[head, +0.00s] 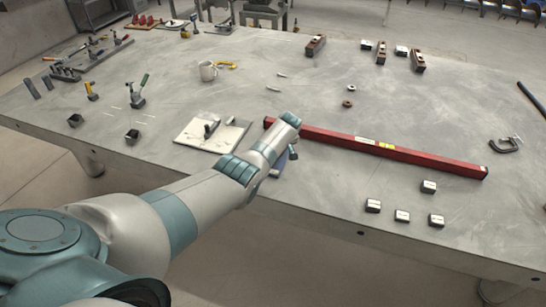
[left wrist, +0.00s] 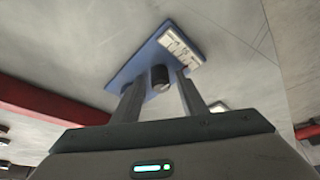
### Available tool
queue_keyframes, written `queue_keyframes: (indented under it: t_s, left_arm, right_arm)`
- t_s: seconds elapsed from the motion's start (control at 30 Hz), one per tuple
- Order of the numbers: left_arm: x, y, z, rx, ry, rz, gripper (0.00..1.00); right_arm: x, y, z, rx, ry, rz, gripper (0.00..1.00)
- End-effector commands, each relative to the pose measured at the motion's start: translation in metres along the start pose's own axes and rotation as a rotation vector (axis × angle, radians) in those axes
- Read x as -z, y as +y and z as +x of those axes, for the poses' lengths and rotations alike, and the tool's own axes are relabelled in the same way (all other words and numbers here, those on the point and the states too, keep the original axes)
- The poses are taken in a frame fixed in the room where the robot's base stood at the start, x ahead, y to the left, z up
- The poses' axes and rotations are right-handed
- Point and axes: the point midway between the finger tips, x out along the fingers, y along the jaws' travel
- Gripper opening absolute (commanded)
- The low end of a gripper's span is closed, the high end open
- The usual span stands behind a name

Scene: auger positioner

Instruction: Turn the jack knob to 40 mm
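In the left wrist view the jack shows as a blue plate (left wrist: 137,66) with a white marked label (left wrist: 181,45) at its top right. A dark round knob (left wrist: 160,76) stands on it. My left gripper (left wrist: 160,88) is open, with one finger on each side of the knob and a visible gap to each. In the head view my left arm reaches over the table's front edge and hides most of the jack; a small blue part (head: 279,166) shows beside my wrist. The label's reading is too small to tell. My right gripper is not in view.
A long red beam (head: 420,158) lies right of my wrist. A white plate (head: 190,133) with small parts lies left of it. Several small metal blocks (head: 402,215) stand at the front right. The middle of the table (head: 310,95) is mostly free.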

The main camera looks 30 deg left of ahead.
Motion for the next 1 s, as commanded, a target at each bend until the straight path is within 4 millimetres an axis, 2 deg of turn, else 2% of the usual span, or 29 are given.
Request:
queue_keyframes:
  t_s: [0.47,0.77,1.0]
  left_arm:
    - [0.002,-0.002,-0.001,-0.023,0.000,0.064,0.40]
    - [0.002,-0.003,-0.002,-0.109,0.001,0.272,0.40]
    - [0.001,-0.002,0.000,-0.191,0.000,0.470,0.40]
  right_arm:
    - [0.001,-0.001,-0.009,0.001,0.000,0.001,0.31]
    - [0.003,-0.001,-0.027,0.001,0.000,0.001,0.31]
    - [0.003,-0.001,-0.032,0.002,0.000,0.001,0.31]
